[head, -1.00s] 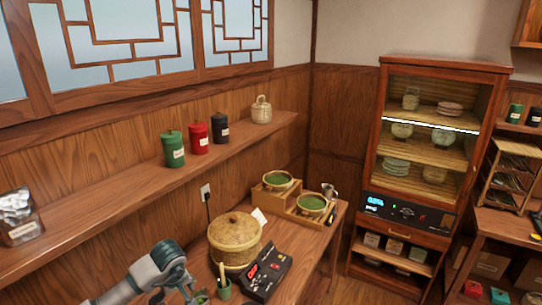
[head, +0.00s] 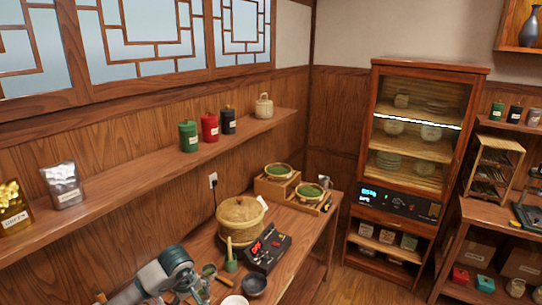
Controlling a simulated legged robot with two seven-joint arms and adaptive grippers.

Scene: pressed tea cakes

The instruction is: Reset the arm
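My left arm (head: 168,269) comes in from the lower left, bent over the near end of the wooden table. Only its grey and teal links show. Neither fingertip of my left gripper can be made out. My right arm and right gripper are outside the view.
The table (head: 288,242) holds a lidded woven pot (head: 241,222), a black device with a red display (head: 267,249), a green cup (head: 231,265), a dark bowl (head: 254,285) and a wooden stand (head: 271,190) with green-filled bowls. A glass-front cabinet (head: 416,150) stands right. Floor between is clear.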

